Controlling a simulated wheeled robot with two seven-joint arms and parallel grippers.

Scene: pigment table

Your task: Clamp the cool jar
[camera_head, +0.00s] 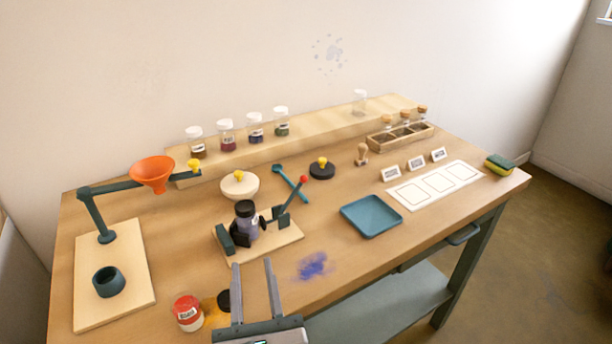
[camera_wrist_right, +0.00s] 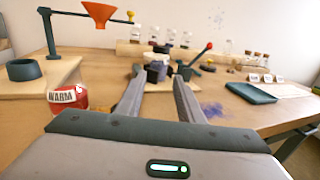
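A jar with a dark top and bluish-purple contents (camera_head: 247,226), which I take as the cool jar, stands upright between the dark jaws of a clamp on a wooden base (camera_head: 277,238). Its label is too small to read. The clamp's lever (camera_head: 295,192) slants up to the right, ending in a red knob (camera_head: 303,179). Whether the jaws press the jar cannot be told. My right gripper (camera_head: 252,263) is open and empty in front of the clamp, apart from the jar; its fingers (camera_wrist_right: 158,76) point toward it in the wrist view. My left gripper is not in view.
A red jar labelled WARM (camera_wrist_right: 68,97) stands at the front left, with a black disc (camera_head: 223,300) and yellow powder beside it. A funnel stand (camera_head: 152,174) is at left, a blue tray (camera_head: 371,215) at right. Blue powder (camera_head: 312,265) lies right of the gripper.

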